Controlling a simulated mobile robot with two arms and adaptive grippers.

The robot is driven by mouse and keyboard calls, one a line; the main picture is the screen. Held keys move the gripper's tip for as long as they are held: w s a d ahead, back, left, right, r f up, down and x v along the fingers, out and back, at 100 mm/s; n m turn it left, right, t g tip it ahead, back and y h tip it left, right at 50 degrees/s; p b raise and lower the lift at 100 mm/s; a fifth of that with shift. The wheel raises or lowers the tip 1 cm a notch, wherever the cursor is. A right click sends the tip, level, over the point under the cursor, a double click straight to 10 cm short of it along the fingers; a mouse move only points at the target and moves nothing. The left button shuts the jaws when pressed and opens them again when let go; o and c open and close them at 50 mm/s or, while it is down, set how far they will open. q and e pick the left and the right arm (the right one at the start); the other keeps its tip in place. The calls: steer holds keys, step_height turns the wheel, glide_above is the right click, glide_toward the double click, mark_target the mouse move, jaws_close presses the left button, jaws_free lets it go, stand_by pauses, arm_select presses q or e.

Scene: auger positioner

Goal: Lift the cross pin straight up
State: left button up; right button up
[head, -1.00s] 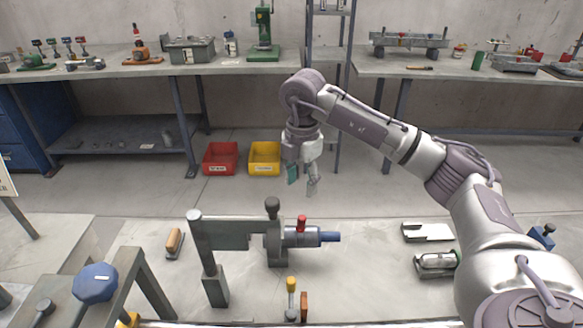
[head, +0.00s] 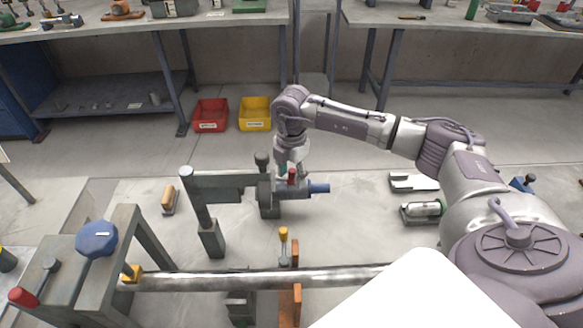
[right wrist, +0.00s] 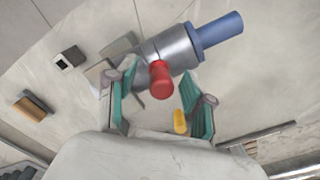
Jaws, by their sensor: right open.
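The cross pin shows as a red knob (head: 292,176) standing up from the grey and blue shaft assembly (head: 317,188). In the right wrist view the red pin (right wrist: 160,80) stands out from the grey cylinder (right wrist: 172,52), whose blue end (right wrist: 222,29) points up and right. My right gripper (head: 290,165) hangs at the pin in the head view. In the right wrist view the right gripper (right wrist: 160,108) is open, its green-padded fingers on either side, apart from the pin. Whether the pads are level with the pin is unclear. My left gripper is not in view.
A dark post and arm (head: 205,215) stand left of the shaft. A yellow-topped pin (head: 283,235) stands in front, by an orange bracket (head: 296,302) and a long metal bar (head: 220,280). A wooden-handled tool (head: 169,200) lies left, and metal parts (head: 420,209) lie right.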

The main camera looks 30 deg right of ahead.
jaws_close()
steer(key=shift+r, duration=0.15)
steer(key=shift+r+p, duration=3.05)
steer(key=shift+r, duration=1.1)
